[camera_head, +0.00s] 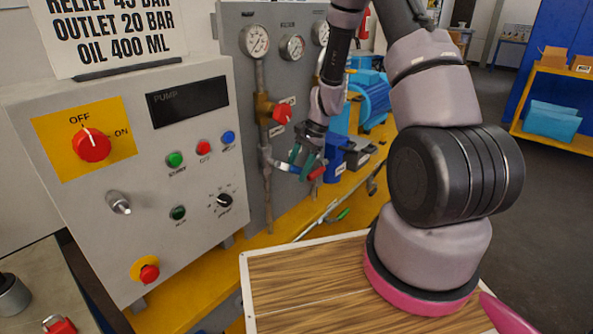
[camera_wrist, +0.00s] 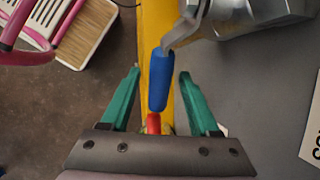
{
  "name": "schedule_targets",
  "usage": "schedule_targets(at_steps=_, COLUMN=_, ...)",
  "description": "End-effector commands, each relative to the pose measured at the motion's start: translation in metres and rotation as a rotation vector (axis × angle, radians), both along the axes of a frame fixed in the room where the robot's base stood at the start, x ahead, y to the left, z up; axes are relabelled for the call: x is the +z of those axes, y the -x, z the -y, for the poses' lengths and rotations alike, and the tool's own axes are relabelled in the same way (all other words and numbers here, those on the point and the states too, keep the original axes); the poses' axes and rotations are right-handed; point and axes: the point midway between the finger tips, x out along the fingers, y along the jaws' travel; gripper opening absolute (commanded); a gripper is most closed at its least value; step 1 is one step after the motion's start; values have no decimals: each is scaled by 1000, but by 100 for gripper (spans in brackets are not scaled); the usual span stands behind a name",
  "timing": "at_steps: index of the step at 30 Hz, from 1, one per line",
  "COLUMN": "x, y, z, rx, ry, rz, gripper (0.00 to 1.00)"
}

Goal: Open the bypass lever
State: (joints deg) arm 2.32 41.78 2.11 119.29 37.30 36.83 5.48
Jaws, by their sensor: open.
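A lever with a blue sleeve (camera_head: 285,168) juts from the lower part of a vertical pipe on the grey panel, pointing right in the head view. In the wrist view the blue sleeve (camera_wrist: 160,80) hangs from a metal arm, with a red piece (camera_wrist: 153,123) in line below it. My gripper (camera_head: 300,166) is at the lever, its green fingers apart. In the wrist view my gripper (camera_wrist: 160,73) has one finger on each side of the sleeve, with gaps visible. I cannot tell how deep the sleeve sits between the fingers.
A red-handled valve (camera_head: 281,114) sits higher on the same pipe. A control box (camera_head: 140,190) with knobs and buttons stands at left. Blue pump equipment (camera_head: 372,100) stands behind my gripper. A yellow bench (camera_head: 265,262) runs below the panel.

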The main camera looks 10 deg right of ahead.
Motion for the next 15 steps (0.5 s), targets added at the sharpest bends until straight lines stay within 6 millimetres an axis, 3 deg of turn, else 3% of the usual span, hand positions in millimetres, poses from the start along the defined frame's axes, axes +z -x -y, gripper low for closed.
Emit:
schedule_targets(at_steps=10, x=-4, y=0, z=-2, rx=1, ry=1, rz=1, gripper=62)
schedule_targets(at_steps=11, x=-4, y=0, z=-2, rx=2, ry=1, rz=1, gripper=54)
schedule_targets(at_steps=15, x=-4, y=0, z=-2, rx=1, ry=1, rz=1, gripper=1)
